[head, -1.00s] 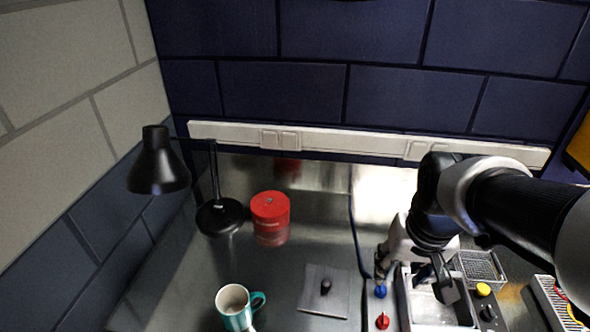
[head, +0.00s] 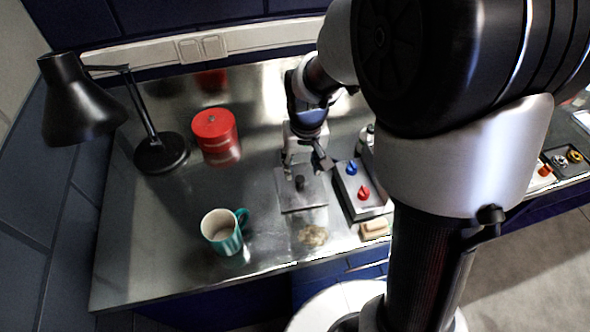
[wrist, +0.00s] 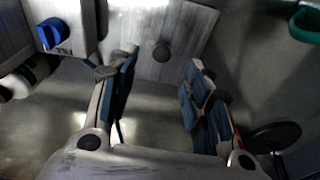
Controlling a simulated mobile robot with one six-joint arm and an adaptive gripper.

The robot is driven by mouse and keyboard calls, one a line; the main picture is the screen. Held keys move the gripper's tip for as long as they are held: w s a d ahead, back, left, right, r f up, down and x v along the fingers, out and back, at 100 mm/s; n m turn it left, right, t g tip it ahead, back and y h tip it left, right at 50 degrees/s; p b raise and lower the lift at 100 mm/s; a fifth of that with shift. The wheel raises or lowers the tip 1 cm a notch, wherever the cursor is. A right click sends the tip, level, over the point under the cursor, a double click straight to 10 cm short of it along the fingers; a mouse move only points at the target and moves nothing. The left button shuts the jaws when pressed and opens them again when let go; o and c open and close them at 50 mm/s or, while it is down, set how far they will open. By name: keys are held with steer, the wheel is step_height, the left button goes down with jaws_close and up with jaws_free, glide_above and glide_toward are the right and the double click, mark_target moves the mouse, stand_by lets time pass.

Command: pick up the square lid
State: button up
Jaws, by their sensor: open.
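The square lid (head: 310,197) is a flat grey metal plate with a small dark round knob (head: 300,183). It lies flat on the metal bench top near the middle of the head view. My gripper (head: 305,169) is open and empty, pointing down above the lid's back part. In the wrist view the lid (wrist: 190,22) shows at the top, and its knob (wrist: 161,51) lies roughly in line with the gap between my open fingertips (wrist: 158,72). No contact shows between fingers and knob. The exact height above it is hard to tell.
A control box (head: 356,190) with blue and red knobs stands close right of the lid. A teal mug (head: 221,233) stands front left, a red tin (head: 216,137) back left, beside a black lamp (head: 160,153). A pale block (head: 375,228) lies near the front edge.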

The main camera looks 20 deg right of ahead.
mark_target(300, 178)
steer(key=f+b, duration=0.1)
steer(key=f, duration=0.1)
steer(key=f+b, duration=0.1)
steer(key=f, duration=0.4)
steer(key=shift+w+a+b, duration=0.1)
steer(key=shift+w+b, duration=0.3)
steer(key=shift+r, duration=0.1)
steer(key=shift+c, duration=0.4)
jaws_close()
